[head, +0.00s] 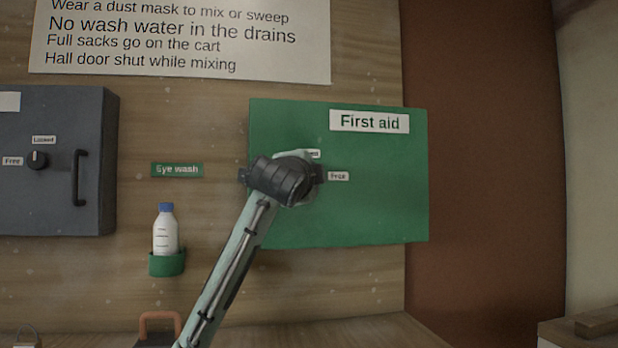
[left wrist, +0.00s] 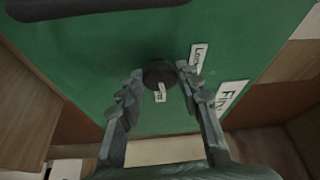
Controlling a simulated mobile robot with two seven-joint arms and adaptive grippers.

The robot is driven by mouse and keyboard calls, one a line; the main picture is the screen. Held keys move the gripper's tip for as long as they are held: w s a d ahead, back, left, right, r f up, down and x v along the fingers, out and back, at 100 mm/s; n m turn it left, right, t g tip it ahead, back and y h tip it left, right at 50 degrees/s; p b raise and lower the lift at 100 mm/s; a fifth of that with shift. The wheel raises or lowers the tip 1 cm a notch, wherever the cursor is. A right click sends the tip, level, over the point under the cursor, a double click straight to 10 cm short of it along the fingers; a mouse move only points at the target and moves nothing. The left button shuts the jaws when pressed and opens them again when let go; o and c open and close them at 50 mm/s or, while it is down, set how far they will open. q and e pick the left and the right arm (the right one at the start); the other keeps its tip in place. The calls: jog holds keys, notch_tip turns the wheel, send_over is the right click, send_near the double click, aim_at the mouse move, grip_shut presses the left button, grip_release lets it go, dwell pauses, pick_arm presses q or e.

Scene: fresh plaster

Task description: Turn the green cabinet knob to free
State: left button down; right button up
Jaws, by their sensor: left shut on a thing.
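The green cabinet (head: 385,215), with its First aid sign (head: 370,121), hangs on the wall in the head view. Its round dark knob (left wrist: 159,72) shows in the left wrist view, with the Locked label (left wrist: 197,57) to its right and a small white label (left wrist: 160,93) just below. My left gripper (left wrist: 158,78) has one finger on each side of the knob and is shut on it. In the head view my left wrist hides the knob and part of the Locked label; the Free label (head: 338,176) shows to the right. I cannot tell where the knob points.
A dark bar handle (left wrist: 95,8) crosses the top left of the left wrist view. Left of the green cabinet are an eye wash bottle (head: 165,232) in a green holder (head: 167,263) and a grey cabinet (head: 60,205) with its own knob (head: 38,159).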

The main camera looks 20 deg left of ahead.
pick_arm(q)
jog(key=shift+r+m+g, duration=0.1)
jog(key=shift+m+g, duration=0.3)
jog(key=shift+m, duration=0.5)
jog(key=c, duration=1)
grip_release()
jog(key=shift+s, duration=0.1)
jog(key=v, duration=1.2)
jog(key=shift+a, duration=0.1)
